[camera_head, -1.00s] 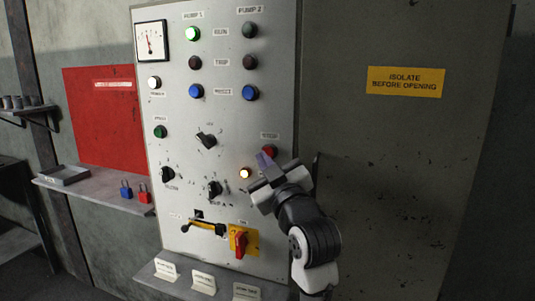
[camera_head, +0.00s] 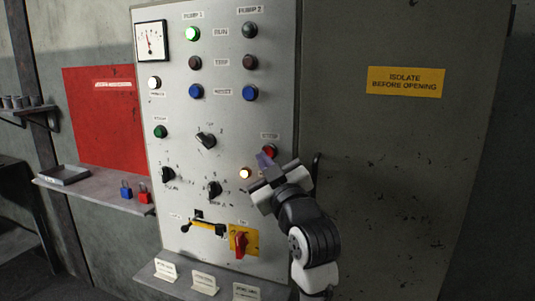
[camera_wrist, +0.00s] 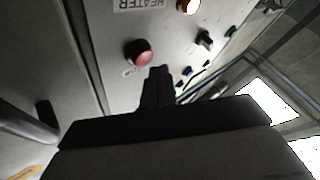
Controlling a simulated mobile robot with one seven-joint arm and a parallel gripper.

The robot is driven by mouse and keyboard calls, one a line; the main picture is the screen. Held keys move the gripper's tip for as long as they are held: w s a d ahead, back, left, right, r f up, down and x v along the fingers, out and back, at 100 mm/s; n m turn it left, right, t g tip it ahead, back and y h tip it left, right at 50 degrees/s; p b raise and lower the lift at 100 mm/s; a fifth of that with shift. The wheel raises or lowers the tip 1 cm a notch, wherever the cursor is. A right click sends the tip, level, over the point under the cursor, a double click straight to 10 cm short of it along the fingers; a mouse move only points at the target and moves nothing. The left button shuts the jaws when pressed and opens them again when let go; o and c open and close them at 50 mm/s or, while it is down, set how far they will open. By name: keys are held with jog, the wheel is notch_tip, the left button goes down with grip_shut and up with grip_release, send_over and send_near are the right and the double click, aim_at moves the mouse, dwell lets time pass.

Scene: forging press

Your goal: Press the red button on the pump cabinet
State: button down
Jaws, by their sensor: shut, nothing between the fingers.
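The red button (camera_head: 270,150) sits on the right side of the grey pump cabinet's panel (camera_head: 225,120), under a small label. In the wrist view the red button (camera_wrist: 140,53) is round and stands out from the panel. My gripper (camera_head: 265,160) is shut and empty, its fingertips just below and slightly left of the button in the head view. In the wrist view the fingertips (camera_wrist: 160,73) show close beside the button, to its lower right. I cannot tell whether they touch it. The button's lower edge is partly behind the fingers in the head view.
A red rotary switch on a yellow plate (camera_head: 240,243) and black selector knobs (camera_head: 206,140) are nearby. A dark handle (camera_head: 316,170) stands right of my gripper. A shelf (camera_head: 90,190) with padlocks is at left.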

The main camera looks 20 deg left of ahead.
dwell(0.7)
jog(key=shift+w, duration=0.45)
jog(key=shift+w, duration=0.45)
dwell(0.5)
jog(key=shift+s, duration=0.85)
jog(key=shift+s, duration=0.1)
jog(key=shift+s+a, duration=0.1)
jog(key=shift+s, duration=2.3)
jog(key=shift+a, duration=0.1)
